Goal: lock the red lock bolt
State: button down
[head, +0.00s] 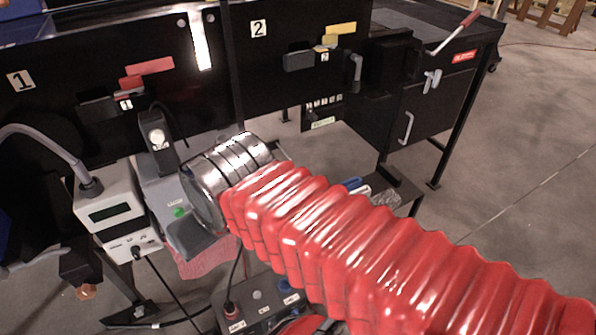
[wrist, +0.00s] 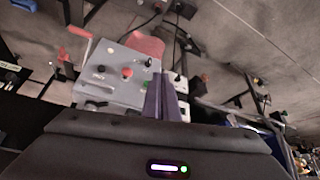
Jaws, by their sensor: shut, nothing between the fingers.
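The red lock bolt (head: 132,82) sits on a dark latch bar on the black panel marked 1, at the upper left of the head view, just below a red strip (head: 150,66). I cannot make out the bolt in the wrist view. My gripper shows in the wrist view (wrist: 167,78) as two dark fingers together, shut and empty. They point toward a grey control box. In the head view my red-sleeved arm reaches from the lower right and its metal cuff ends below and right of the bolt, apart from it. The fingertips cannot be made out there.
The grey control box (wrist: 118,74) has red and black knobs. A white meter box (head: 108,205) with a grey hose stands at left, below panel 1. Panel 2 carries a yellow bolt (head: 328,45). A black cabinet (head: 437,100) stands at right; open floor lies beyond.

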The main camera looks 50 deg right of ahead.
jog(key=w+d+f+g+y, duration=0.1)
jog(key=w+d, duration=0.3)
jog(key=d, duration=0.3)
jog(key=w+d+f+m+y, duration=0.1)
jog(key=w+d, duration=0.4)
jog(key=d, duration=0.3)
jog(key=w+d+f+g, duration=0.1)
jog(key=w+d, duration=0.3)
jog(key=d, duration=0.3)
jog(key=s+d+f+t, duration=0.1)
jog(key=d+f, duration=0.2)
jog(key=d, duration=0.5)
jog(key=s+d+f+y, duration=0.1)
jog(key=d+f, duration=0.3)
jog(key=d, duration=0.4)
jog(key=s+d+f+m+t+y, duration=0.1)
jog(key=d+f, duration=0.2)
jog(key=d, duration=0.5)
jog(key=shift+s+f+t, duration=0.15)
jog(key=shift+f+t, duration=0.1)
jog(key=shift+t, duration=0.05)
jog(key=shift+f, duration=0.1)
jog(key=w+a+f, duration=0.6)
jog(key=a+f, duration=0.1)
jog(key=shift+f, duration=0.4)
